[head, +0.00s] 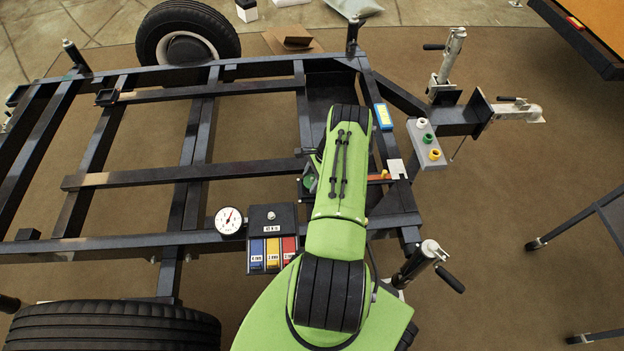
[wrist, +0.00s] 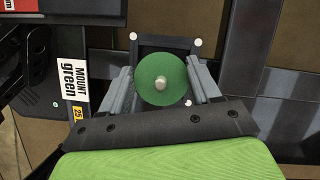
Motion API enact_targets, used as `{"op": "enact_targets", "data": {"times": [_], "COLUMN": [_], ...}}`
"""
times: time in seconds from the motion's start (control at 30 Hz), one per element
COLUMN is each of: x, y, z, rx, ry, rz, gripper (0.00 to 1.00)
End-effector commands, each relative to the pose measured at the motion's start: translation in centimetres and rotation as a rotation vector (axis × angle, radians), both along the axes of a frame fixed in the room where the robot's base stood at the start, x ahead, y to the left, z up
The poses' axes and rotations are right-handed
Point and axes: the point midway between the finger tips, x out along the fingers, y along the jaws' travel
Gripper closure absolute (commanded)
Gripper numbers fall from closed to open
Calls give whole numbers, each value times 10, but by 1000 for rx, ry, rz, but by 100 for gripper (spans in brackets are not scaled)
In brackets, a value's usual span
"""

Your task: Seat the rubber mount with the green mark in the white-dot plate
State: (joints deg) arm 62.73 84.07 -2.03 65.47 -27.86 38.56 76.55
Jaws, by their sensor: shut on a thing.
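The rubber mount with the green mark (wrist: 150,82) shows from above in the wrist view as a round green disc with a pale stud at its centre. My gripper (wrist: 164,84) is shut on it, with a grey finger on each side. The white-dot plate (wrist: 168,43) is a dark square behind the mount, with white dots showing near its corners. The mount covers the plate's middle, so I cannot tell whether it touches the plate or hangs above it. In the head view my own arm hides most of this spot; a small green part of the mount (head: 309,182) shows at its left.
A "MOUNT green" label (wrist: 72,80) lies left of the gripper. Dark frame beams (head: 180,177) surround the spot. A gauge (head: 229,220) and a box with blue, yellow and red labels (head: 272,236) sit on the near beam. A grey block with coloured knobs (head: 427,147) stands right.

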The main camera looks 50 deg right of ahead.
Motion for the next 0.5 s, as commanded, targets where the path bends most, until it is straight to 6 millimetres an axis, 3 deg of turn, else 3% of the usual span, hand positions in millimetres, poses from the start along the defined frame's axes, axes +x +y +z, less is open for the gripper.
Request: {"op": "enact_targets", "data": {"times": [0.03, 0.07, 0.2, 0.5], "x": [0, 0, 0, 0], "y": [0, 0, 0, 0], "z": [-2, -2, -1, 2], "rx": [1, 0, 1, 0], "ry": [-1, 0, 1, 0], "rz": [0, -1, -1, 0], "gripper": [76, 33, 12, 12]}}
